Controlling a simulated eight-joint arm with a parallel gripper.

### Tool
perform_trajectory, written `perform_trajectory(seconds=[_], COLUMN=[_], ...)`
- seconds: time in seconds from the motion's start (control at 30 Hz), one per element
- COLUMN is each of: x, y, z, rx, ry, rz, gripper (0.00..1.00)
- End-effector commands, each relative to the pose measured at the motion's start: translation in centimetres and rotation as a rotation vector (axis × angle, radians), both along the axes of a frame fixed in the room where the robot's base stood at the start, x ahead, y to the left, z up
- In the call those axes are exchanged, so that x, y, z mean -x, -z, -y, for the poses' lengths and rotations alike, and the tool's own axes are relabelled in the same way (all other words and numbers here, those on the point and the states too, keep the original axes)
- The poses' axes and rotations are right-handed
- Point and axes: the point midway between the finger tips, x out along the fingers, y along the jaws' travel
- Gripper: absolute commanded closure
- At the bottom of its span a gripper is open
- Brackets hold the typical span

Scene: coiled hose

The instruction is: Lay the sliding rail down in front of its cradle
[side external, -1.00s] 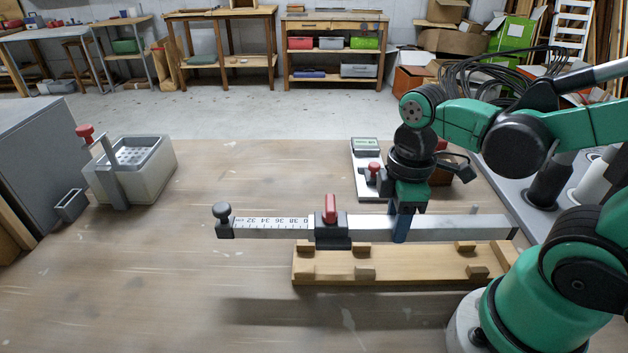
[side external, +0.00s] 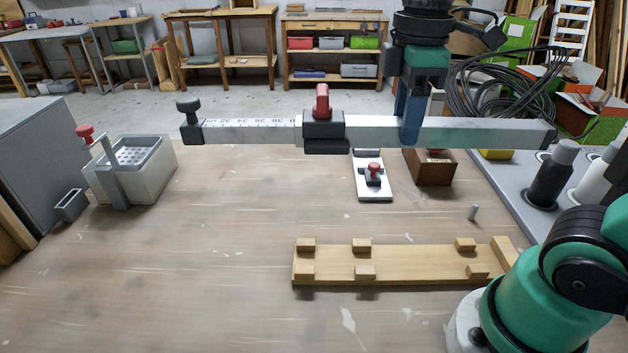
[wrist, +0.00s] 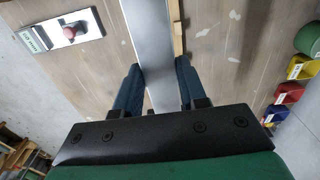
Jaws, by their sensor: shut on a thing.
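The sliding rail (side external: 262,132) is a long grey metal bar with a printed scale, a dark knob at its left end and a dark slider with a red lever (side external: 322,101). My gripper (side external: 411,130) is shut on the rail, right of the slider, and holds it level, well above the table. In the wrist view the rail (wrist: 152,45) runs between my two blue fingers (wrist: 160,88). The wooden cradle (side external: 412,268) lies empty on the table, with small blocks along both long edges. In the side view it is below the rail and nearer the camera.
A pale box with a perforated top (side external: 135,175) stands at the left. A white plate with a red knob (side external: 372,180) and a brown wooden block (side external: 428,167) stand behind the cradle. A small grey peg (side external: 473,212) is near the cradle. The table's left front is clear.

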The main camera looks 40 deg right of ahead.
Motion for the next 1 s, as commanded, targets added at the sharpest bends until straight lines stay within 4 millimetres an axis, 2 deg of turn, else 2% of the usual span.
perform_trajectory(seconds=[0.2,0.47,0.6,0.8,1.0], x=[-5.1,-11.7,-15.1,-19.2,-21.5], y=[-2.3,-3.1,-2.5,-0.7,1.2], z=[-1.1,-3.1,-4.6,-6.7,-8.4], rx=[-0.001,-0.001,-0.001,-0.001,-0.001], ry=[-0.001,0.001,0.002,0.003,0.006], rz=[0.001,0.001,0.001,0.001,0.001], gripper=[1.00,1.00,1.00,1.00,1.00])
